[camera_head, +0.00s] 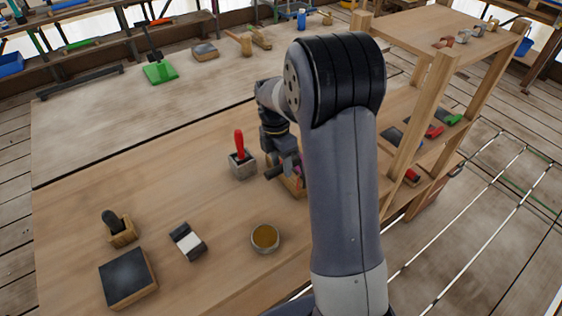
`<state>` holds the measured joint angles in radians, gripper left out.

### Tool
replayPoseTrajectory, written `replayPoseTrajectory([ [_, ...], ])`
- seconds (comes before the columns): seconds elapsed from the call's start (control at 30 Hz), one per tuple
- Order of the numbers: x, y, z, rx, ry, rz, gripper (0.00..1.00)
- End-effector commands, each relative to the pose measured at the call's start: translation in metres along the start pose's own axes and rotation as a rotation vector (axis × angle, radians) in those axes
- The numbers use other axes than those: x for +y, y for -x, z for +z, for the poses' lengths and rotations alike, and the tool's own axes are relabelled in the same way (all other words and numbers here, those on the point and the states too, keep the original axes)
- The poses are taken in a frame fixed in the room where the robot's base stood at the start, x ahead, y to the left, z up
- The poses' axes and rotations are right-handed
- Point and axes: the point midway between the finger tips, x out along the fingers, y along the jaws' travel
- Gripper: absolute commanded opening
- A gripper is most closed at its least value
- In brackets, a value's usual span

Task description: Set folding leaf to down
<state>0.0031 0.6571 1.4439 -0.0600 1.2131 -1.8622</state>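A wooden workbench (110,185) fills the middle of the head view. A dark seam runs across it, and a paler, stained panel (110,115) lies beyond the seam. This panel looks roughly level with the bench top; I cannot tell for sure that it is the folding leaf. My gripper (276,172) is low over the bench, right of a grey block with a red-handled tool (240,160). It is beside or over a small wooden item (293,186), partly hidden by my arm. I cannot see its fingertips clearly, nor whether it holds anything.
A dark-topped block (127,277), a small brush-like tool (119,228), a black-and-white block (187,241) and a round tin (265,238) stand on the near bench. A green dustpan (160,73) lies on the far panel. A wooden shelf frame (425,120) rises at right.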

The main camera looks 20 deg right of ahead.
Motion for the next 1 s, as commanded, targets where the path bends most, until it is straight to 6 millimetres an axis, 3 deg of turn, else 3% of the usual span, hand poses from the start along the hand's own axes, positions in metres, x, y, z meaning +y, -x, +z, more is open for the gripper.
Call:
replayPoseTrajectory([
  [0.53,0.0001,0.0006,-0.0001,0.000,0.000,0.000,0.00],
  [1.0,0.0014,0.0005,0.0012,0.000,-0.001,0.027,0.00],
])
